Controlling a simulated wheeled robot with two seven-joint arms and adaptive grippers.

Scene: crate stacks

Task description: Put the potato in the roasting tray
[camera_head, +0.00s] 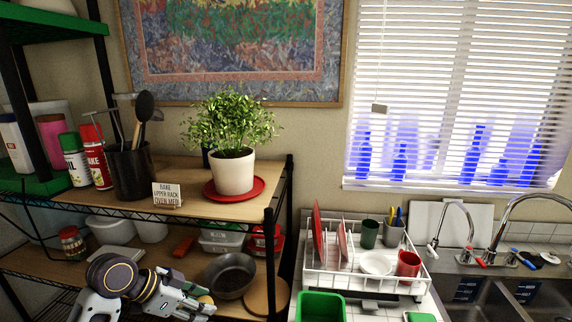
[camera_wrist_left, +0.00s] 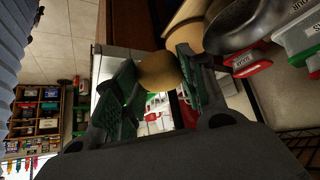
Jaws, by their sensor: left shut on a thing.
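The potato (camera_head: 207,299) is a small tan-brown lump at the bottom of the head view. In the left wrist view the potato (camera_wrist_left: 159,72) sits between the two green-padded fingers. My left gripper (camera_head: 203,301) is shut on it and holds it at its fingertips, in front of the lower shelf. A dark round pan (camera_head: 232,284) stands on that shelf, just right of and behind the potato; it also shows in the wrist view (camera_wrist_left: 246,30). I cannot tell whether this pan is the roasting tray; no other tray shows clearly. My right gripper is out of view.
A round wooden board (camera_head: 268,297) lies right of the pan, by a black shelf post (camera_head: 269,250). Lidded containers (camera_head: 222,241) stand behind. The upper shelf (camera_head: 240,207) hangs above the pan. A dish rack (camera_head: 345,282) and green bin (camera_head: 320,306) stand to the right.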

